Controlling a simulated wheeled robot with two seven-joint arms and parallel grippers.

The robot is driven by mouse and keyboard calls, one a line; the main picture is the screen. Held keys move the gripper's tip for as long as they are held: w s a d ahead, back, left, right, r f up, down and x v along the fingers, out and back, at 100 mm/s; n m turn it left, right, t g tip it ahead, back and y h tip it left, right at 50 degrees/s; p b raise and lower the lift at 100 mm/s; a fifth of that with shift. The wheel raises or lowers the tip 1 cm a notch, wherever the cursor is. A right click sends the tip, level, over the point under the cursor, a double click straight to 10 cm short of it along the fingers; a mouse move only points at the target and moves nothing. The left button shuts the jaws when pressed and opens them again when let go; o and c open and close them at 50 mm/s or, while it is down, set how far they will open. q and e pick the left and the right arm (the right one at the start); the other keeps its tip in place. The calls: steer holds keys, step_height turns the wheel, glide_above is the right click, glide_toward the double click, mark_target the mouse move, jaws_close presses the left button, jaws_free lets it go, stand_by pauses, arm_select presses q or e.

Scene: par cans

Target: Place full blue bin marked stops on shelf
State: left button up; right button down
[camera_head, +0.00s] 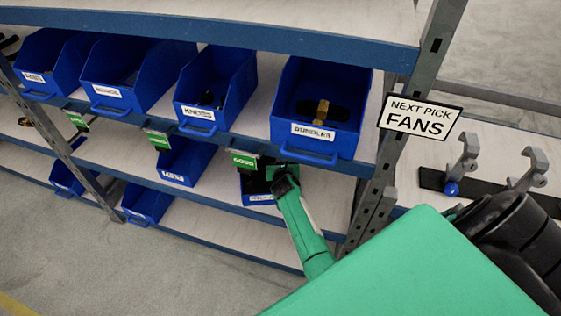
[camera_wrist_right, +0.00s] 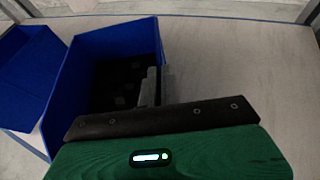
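A blue bin (camera_head: 245,183) with dark contents is on the lower shelf (camera_head: 320,200), partly hidden by my right gripper and a green tag; its white label is too small to read. My right gripper (camera_head: 283,178) reaches it from the front right. In the right wrist view the two grey fingers (camera_wrist_right: 159,86) are close together, with the right side wall of the blue bin (camera_wrist_right: 110,45) between them. No label that clearly reads "stops" shows. My left gripper is not in view.
Several labelled blue bins stand on the upper shelf, the rightmost (camera_head: 318,105) holding dark and brass parts. Another lower-shelf bin (camera_head: 186,160) stands to the left; it also shows in the wrist view (camera_wrist_right: 28,75). A grey post (camera_head: 400,120) carries a "NEXT PICK FANS" sign (camera_head: 420,116).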

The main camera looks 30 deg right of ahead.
steer(key=shift+r, duration=0.15)
steer(key=c, duration=2.1)
jaws_free()
steer(key=shift+f, duration=0.2)
steer(key=o, duration=0.5)
steer(key=shift+c, duration=0.2)
steer(key=shift+r, duration=0.1)
steer(key=shift+s, duration=0.2)
steer(key=v, duration=1.1)
steer(key=shift+s+a+r+p, duration=0.2)
steer(key=shift+s+a+p, duration=0.05)
steer(key=shift+p, duration=0.1)
